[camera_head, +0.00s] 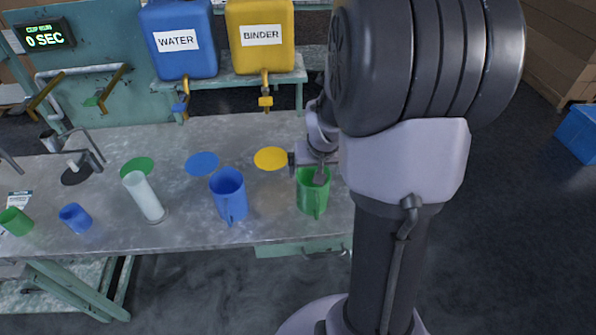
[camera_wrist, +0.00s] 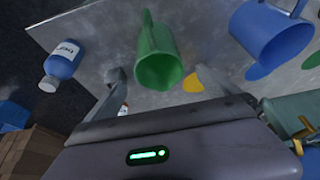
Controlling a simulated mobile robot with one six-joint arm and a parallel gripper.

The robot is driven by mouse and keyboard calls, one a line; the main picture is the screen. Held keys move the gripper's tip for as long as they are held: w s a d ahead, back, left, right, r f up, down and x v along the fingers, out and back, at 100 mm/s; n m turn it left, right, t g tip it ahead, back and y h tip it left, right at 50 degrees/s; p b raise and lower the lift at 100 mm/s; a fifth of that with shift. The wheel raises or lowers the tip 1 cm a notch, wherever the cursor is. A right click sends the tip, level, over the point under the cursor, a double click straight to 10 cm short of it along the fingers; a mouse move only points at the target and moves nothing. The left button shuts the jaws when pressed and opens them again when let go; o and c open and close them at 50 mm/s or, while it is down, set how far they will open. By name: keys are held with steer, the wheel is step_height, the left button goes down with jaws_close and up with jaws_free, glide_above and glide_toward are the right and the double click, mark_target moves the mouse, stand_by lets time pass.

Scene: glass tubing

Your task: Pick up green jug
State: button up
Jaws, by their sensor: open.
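The green jug (camera_head: 311,198) stands upright near the right end of the metal table in the head view, its handle facing the front edge. In the wrist view the green jug (camera_wrist: 158,62) is ahead of my gripper (camera_wrist: 170,82), roughly between the two fingers, with its open mouth towards the camera. My gripper (camera_head: 320,178) is open and shows over the jug's rim in the head view. My arm hides part of its surroundings, and I cannot tell whether a finger touches the jug.
A blue jug (camera_head: 228,196) stands to the left of the green one; a pale cylinder (camera_head: 143,196) is farther left. A small blue cup (camera_head: 75,218) and small green cup (camera_head: 15,221) are at far left. Blue water (camera_head: 178,40) and yellow binder (camera_head: 260,36) tanks stand behind.

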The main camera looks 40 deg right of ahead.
mark_target(311, 199)
steer(key=b+x, duration=0.1)
steer(key=x, duration=0.3)
steer(key=b+x, duration=0.2)
steer(key=x, duration=0.3)
steer(key=s+b+x, duration=0.1)
steer(key=b+x, duration=0.1)
steer(key=x, duration=0.2)
steer(key=shift+f, duration=0.45)
steer(key=shift+w+f, duration=0.15)
steer(key=shift+c, duration=0.7)
steer(key=c, duration=1.1)
steer(key=shift+r, duration=0.2)
